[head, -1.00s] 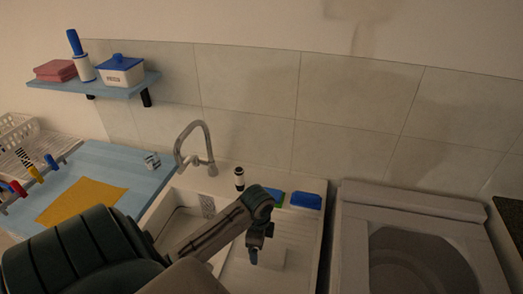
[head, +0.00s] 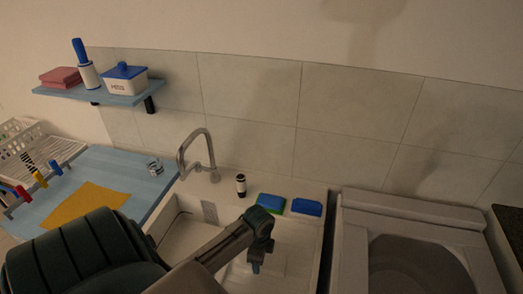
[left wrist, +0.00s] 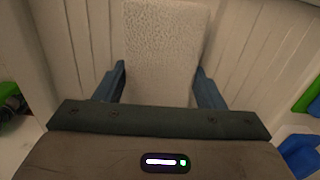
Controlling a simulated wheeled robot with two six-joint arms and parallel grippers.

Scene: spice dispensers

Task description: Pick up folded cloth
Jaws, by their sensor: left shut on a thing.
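A white, textured folded cloth (left wrist: 162,40) lies between the two blue fingers of my left gripper (left wrist: 161,84) in the left wrist view. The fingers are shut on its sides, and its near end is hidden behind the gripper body. In the head view my left gripper (head: 257,267) points down over the ribbed draining board (head: 295,238) beside the sink. The pale cloth hardly stands out from the board there. My right gripper is not in view.
A blue and green sponge (head: 270,203), a blue sponge (head: 306,207) and a small dark-and-white bottle (head: 241,186) stand behind the gripper. The faucet (head: 198,152) rises to the left. A yellow cloth (head: 85,205) lies on the blue counter. A washing machine (head: 375,205) is at right.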

